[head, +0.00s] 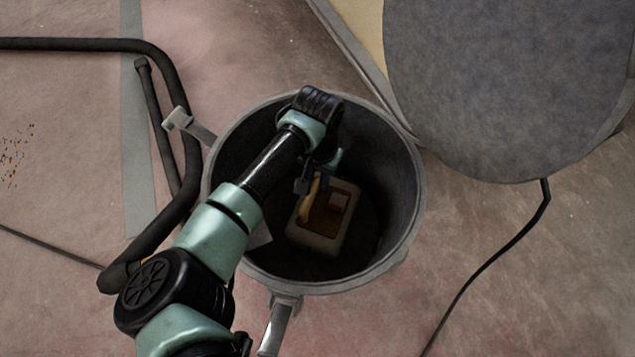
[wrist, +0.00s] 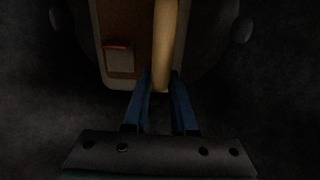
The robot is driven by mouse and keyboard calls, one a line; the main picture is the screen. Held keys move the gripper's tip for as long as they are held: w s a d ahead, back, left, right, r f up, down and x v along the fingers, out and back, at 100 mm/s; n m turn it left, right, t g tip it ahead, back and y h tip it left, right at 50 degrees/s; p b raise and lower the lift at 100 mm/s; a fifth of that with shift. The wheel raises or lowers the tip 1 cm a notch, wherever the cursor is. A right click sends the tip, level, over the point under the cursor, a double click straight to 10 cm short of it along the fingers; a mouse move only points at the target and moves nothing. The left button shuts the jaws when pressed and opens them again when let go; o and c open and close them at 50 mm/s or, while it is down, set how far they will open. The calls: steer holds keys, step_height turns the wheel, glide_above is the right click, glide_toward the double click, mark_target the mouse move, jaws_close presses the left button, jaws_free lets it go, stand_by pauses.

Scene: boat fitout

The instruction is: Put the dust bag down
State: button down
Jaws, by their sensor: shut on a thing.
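The dust bag (head: 320,222) is a cream-edged, rounded block with a brown face and a small pale label with a red band. It is down inside the dark round drum (head: 412,215). In the wrist view the dust bag (wrist: 115,25) fills the upper middle. A tan upright strip stands in front of its face and seems to be part of it. My gripper (wrist: 161,82) has its blue fingers shut on the lower end of this strip. In the head view my gripper (head: 320,184) reaches down inside the drum. Whether the bag touches the drum floor cannot be told.
The drum has a pale rim and metal latches (head: 278,328) on its side. A large grey round lid (head: 510,80) lies at the upper right. A black hose (head: 165,225) curves along the left. A thin cable (head: 485,265) runs over the floor at right.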

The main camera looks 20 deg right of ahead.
steer(key=shift+f, duration=0.3)
steer(key=shift+f, duration=0.15)
steer(key=c, duration=0.7)
jaws_free()
step_height(320, 180, up, 12)
steer(key=p, duration=0.8)
steer(key=shift+r, duration=0.2)
